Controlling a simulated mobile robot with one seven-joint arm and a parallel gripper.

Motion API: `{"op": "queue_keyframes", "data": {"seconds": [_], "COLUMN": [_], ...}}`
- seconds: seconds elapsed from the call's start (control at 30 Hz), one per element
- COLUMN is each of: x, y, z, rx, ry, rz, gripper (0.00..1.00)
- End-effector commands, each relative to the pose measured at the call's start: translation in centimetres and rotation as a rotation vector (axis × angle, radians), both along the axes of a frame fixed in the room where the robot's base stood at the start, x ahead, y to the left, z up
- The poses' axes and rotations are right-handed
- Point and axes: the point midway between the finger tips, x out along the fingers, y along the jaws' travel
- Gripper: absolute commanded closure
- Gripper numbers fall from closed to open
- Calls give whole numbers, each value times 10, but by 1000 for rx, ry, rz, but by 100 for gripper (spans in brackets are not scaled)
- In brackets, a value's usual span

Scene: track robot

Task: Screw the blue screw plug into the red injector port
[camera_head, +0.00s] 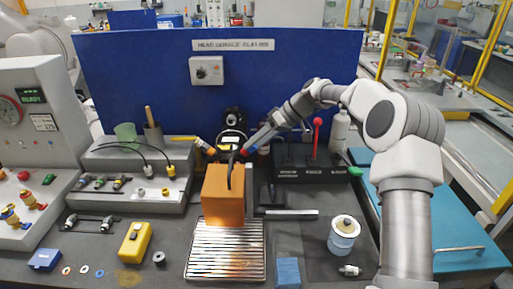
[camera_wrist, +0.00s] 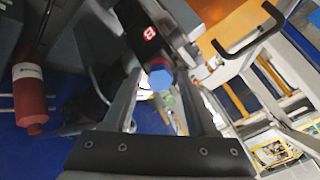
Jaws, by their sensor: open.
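A small blue part (camera_wrist: 160,77), probably the screw plug, shows between the fingertips of my gripper (camera_wrist: 160,72) in the wrist view. The fingers stand apart on either side of it, and I cannot tell whether they touch it. In the head view my gripper (camera_head: 248,146) reaches down behind the orange box (camera_head: 222,196), with a small blue spot at its end. I cannot clearly make out the red injector port. A red cylinder with a white label (camera_wrist: 29,96) shows at the left of the wrist view; I cannot tell what it is.
The orange box with a dark handle (camera_wrist: 250,32) stands close to my gripper. A black lever box (camera_head: 300,168) with a red-knobbed lever is to the right. A striped grate (camera_head: 226,250), a yellow device (camera_head: 135,243) and a blue-white canister (camera_head: 344,237) occupy the front. A blue panel (camera_head: 130,70) stands behind.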

Motion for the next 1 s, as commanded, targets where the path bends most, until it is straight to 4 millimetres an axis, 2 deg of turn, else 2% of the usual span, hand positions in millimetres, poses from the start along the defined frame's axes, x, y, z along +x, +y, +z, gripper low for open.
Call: {"op": "queue_keyframes", "data": {"seconds": [1.0], "x": [0], "y": [-1], "z": [-3], "rx": [2], "ry": [-388], "rz": [387], "gripper": [43]}}
